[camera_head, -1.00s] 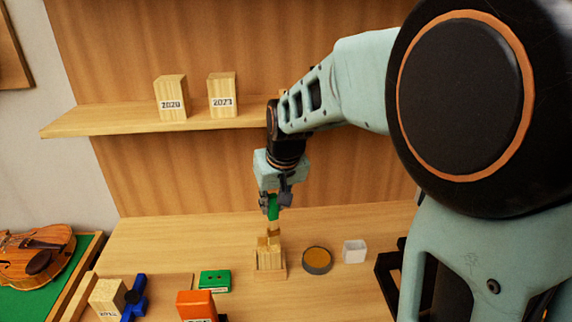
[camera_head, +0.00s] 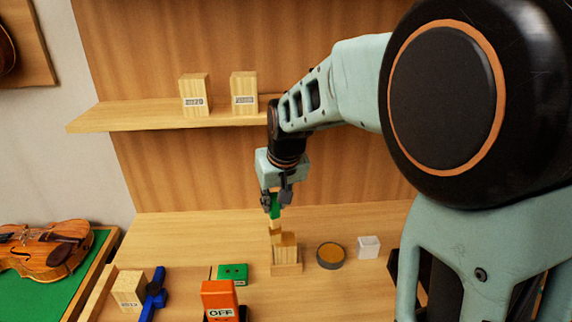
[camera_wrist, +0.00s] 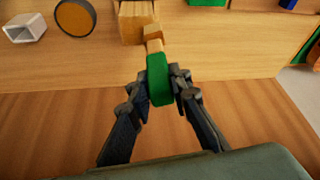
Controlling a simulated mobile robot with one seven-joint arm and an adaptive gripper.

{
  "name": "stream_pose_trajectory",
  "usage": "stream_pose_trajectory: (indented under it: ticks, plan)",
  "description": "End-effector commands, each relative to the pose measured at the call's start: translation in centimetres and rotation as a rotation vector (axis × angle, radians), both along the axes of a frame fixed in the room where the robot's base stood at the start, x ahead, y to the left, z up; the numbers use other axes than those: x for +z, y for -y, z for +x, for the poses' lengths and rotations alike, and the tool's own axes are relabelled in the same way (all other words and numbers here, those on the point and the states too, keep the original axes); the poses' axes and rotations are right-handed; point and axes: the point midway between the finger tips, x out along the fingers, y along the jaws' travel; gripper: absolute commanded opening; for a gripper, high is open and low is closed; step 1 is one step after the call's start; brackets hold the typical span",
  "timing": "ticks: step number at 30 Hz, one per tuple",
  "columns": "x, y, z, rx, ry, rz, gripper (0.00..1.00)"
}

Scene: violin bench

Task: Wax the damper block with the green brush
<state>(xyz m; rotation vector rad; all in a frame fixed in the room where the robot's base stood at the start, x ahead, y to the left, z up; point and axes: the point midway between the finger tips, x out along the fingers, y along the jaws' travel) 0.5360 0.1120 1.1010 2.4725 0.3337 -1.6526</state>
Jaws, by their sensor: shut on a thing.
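My gripper (camera_head: 277,200) is shut on the green handle of the green brush (camera_head: 275,212). The brush points down with its wooden end lowest, just above or in front of a wooden stand (camera_head: 287,268). In the wrist view the green brush (camera_wrist: 158,80) sits between my fingers (camera_wrist: 160,88), its wooden end overlapping the stand (camera_wrist: 135,22). I cannot tell whether they touch. A round tin with amber content (camera_head: 331,254) is right of the stand. Which block is the damper block is unclear: a labelled wooden block (camera_head: 128,287) lies by a blue clamp (camera_head: 154,291).
Two labelled wooden blocks (camera_head: 195,94) (camera_head: 244,92) stand on the shelf (camera_head: 150,116). A green box (camera_head: 233,272) and an orange block marked OFF (camera_head: 219,297) are in front. A violin (camera_head: 45,252) lies left on green.

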Motion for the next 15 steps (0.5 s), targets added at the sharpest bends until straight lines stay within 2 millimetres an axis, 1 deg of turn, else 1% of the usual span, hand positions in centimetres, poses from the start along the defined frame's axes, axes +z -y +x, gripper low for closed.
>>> stream_pose_trajectory:
  ticks: [3,5,6,7,8,15]
  plan:
    - [-0.1,-0.1,0.2,0.0,-0.002,-0.001,0.0]
    - [0.8,-0.1,0.2,-0.001,-0.001,0.0,0.0]
    - [1.9,-0.1,0.4,-0.001,0.004,0.001,0.0]
    - [2.6,-0.1,0.4,-0.001,0.004,0.001,0.0]
    - [2.6,-0.1,0.3,-0.001,0.0,0.0,0.0]
    - [4.7,-0.1,0.5,-0.002,0.0,0.0,0.0]
